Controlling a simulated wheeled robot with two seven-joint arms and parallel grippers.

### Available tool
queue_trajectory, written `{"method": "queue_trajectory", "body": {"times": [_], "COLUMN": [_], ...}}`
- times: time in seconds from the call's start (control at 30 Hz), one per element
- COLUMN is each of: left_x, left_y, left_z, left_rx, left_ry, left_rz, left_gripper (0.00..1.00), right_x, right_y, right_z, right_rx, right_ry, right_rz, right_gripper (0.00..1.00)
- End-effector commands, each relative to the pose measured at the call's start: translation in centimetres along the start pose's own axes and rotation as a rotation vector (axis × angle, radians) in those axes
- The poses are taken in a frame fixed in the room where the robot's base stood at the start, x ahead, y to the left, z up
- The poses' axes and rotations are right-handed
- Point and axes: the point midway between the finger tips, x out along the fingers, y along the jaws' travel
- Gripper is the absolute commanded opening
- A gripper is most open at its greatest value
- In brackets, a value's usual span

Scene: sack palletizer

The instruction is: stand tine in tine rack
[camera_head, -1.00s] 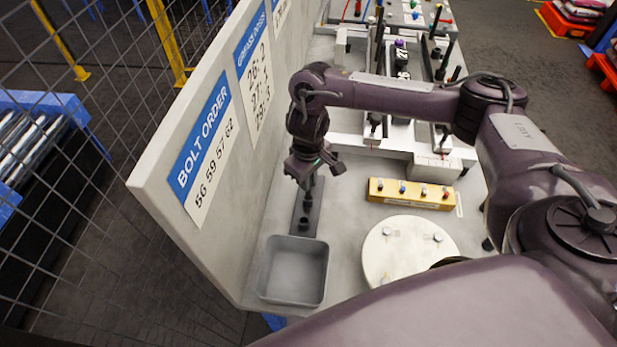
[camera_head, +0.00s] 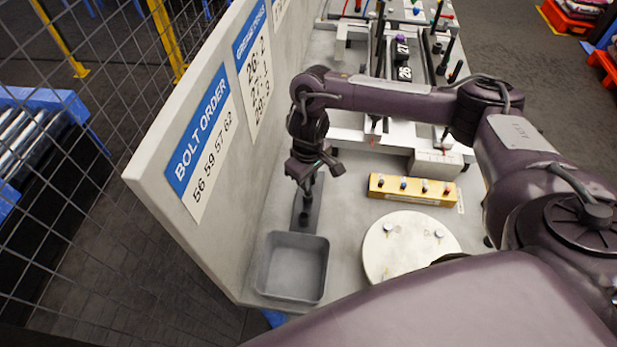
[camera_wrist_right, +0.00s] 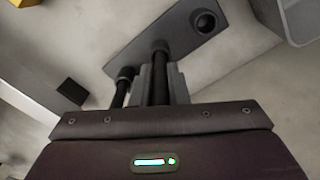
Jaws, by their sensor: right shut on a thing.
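The tine rack (camera_head: 313,207) is a dark grey plate on the bench beside the tall board. In the right wrist view the rack (camera_wrist_right: 183,38) has an empty round socket (camera_wrist_right: 205,21) at one end. My right gripper (camera_head: 310,172) is above the rack, pointing down. It is shut on a black tine (camera_wrist_right: 160,75), whose far end meets the rack at the middle socket; how deep it sits cannot be told. Another dark upright rod (camera_wrist_right: 122,90) stands beside it at the rack's other end. My left gripper is not in view.
A grey open bin (camera_head: 292,268) stands just in front of the rack. A round pale disc (camera_head: 405,250) and a yellow block with several coloured pegs (camera_head: 412,190) are to the right. The bolt order board (camera_head: 200,150) walls the left side.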

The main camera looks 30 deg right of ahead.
Motion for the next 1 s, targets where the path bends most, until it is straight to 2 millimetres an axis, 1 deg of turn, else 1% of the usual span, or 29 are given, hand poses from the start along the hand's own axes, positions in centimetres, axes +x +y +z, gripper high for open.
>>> {"method": "queue_trajectory", "body": {"times": [0.37, 1.0], "left_x": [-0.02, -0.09], "left_y": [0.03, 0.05], "left_z": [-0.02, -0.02], "left_rx": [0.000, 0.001], "left_ry": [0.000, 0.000], "left_rz": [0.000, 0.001], "left_gripper": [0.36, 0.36], "right_x": [0.07, 0.93], "right_y": [0.00, -0.01], "right_z": [-0.02, 0.00], "right_rx": [0.000, 0.000], "right_ry": [0.000, 0.000], "right_rz": [0.000, 0.000], "right_gripper": [0.00, 0.00]}}
